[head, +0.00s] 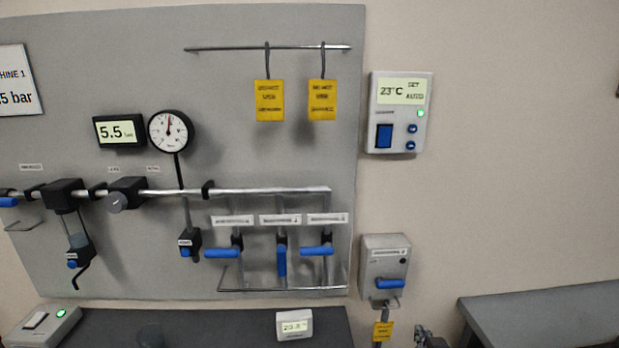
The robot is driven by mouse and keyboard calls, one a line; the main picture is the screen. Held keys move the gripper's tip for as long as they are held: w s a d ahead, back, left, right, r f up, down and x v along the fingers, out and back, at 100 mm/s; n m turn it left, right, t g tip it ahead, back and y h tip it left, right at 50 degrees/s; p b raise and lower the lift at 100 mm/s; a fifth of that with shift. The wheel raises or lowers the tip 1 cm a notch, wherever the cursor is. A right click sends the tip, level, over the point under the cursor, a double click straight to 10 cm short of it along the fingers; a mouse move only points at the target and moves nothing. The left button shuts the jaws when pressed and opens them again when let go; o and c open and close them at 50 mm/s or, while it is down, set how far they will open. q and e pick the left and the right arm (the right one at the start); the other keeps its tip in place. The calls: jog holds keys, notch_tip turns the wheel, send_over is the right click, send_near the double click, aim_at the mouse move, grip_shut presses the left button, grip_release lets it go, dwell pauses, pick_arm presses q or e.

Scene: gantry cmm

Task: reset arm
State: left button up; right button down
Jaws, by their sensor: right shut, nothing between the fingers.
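My right gripper (424,333) shows only as a small dark and grey part at the bottom edge of the head view, right of the yellow tag (383,331) under the grey valve box. It is shut and empty. Most of it and its arm are cut off by the frame edge. My left gripper is not in view.
A grey wall panel (230,60) carries a pipe with blue-handled valves, a round gauge (170,131) and a 5.5 display (119,132). A grey valve box (373,264) and a thermostat (396,135) are on the wall. A grey surface (545,315) stands at lower right.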

jog(key=s+a+f+n+g+y, duration=0.1)
jog(key=s+f+g, duration=0.45)
jog(key=s, duration=0.45)
jog(key=s+a+f+n+g+y, duration=0.15)
jog(key=s+f+g, duration=0.35)
jog(key=s, duration=0.6)
notch_tip(320, 180, down, 27)
jog(key=s+d, duration=0.2)
jog(key=d, duration=0.1)
jog(key=s+d+f+g, duration=0.1)
jog(key=s+f, duration=1.6)
jog(key=s, duration=0.2)
jog(key=shift+h, duration=0.35)
